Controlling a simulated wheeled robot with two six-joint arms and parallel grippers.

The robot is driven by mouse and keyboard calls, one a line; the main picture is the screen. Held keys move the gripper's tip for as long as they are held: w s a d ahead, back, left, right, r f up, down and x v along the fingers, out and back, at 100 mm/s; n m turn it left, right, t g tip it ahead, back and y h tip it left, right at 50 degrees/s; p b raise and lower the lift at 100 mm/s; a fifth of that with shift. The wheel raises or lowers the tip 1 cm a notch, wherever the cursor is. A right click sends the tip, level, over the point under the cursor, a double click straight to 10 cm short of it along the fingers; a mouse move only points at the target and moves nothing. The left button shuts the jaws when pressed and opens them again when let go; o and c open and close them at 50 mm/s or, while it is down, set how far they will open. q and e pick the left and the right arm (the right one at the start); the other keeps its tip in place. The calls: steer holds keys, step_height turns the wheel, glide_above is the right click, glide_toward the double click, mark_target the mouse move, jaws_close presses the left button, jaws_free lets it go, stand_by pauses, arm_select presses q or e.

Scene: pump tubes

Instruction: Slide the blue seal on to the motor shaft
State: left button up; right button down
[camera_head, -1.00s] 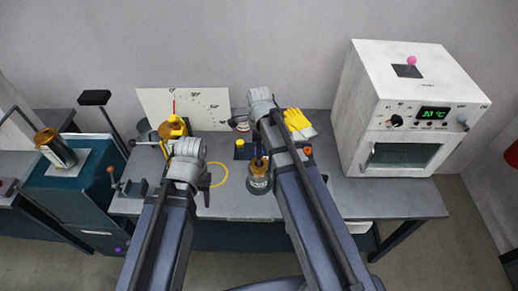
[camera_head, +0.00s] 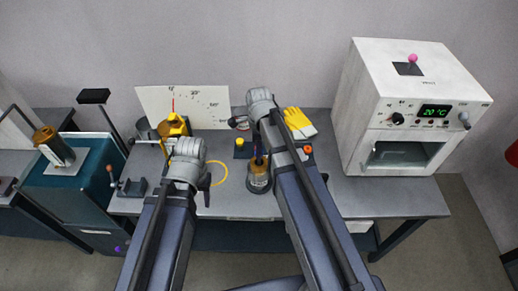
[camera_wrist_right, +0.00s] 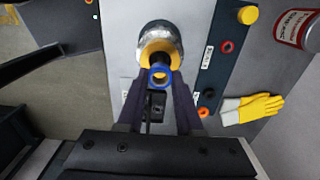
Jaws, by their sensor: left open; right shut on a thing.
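The blue seal (camera_wrist_right: 159,76) is a small ring between the fingertips of my right gripper (camera_wrist_right: 160,86) in the right wrist view. The motor (camera_wrist_right: 160,37) stands just beyond it, a silver body with a yellow-orange top. A dark shaft (camera_wrist_right: 158,60) shows beside the ring; whether the ring is around its tip or only in line with it, I cannot tell. In the head view the motor (camera_head: 258,180) stands upright on the table, beside my right arm, which hides most of the right gripper. My left gripper (camera_head: 204,184) is open and empty, left of the motor.
A yellow ring mark (camera_head: 219,174) lies on the table (camera_head: 236,205) between left gripper and motor. Yellow gloves (camera_head: 298,122) and a red-and-white can (camera_wrist_right: 298,28) are behind. A white oven (camera_head: 410,110) stands right. A small vise (camera_head: 131,188) is at left.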

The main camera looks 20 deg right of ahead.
steer(key=shift+f+b, duration=0.9)
steer(key=shift+f, duration=0.1)
steer(key=shift+c, duration=2.4)
jaws_free()
steer(key=shift+r, duration=0.15)
step_height(320, 180, up, 8)
steer(key=p, duration=0.8)
steer(key=shift+f, duration=0.2)
steer(key=shift+s+a, duration=0.1)
steer(key=s+a+f+n+b, duration=0.1)
steer(key=s+a+n, duration=0.2)
steer(key=n, duration=0.5)
steer(key=s+a+f+n+b, duration=0.1)
steer(key=s+a+n, duration=0.3)
steer(key=s+n, duration=0.2)
steer(key=s+a+f+n+h+b, duration=0.1)
steer(key=s+a+n, duration=0.2)
steer(key=n, duration=0.8)
steer(key=shift+s+a+f+b, duration=0.15)
steer(key=shift+s+f+b, duration=0.2)
steer(key=shift+s, duration=0.7)
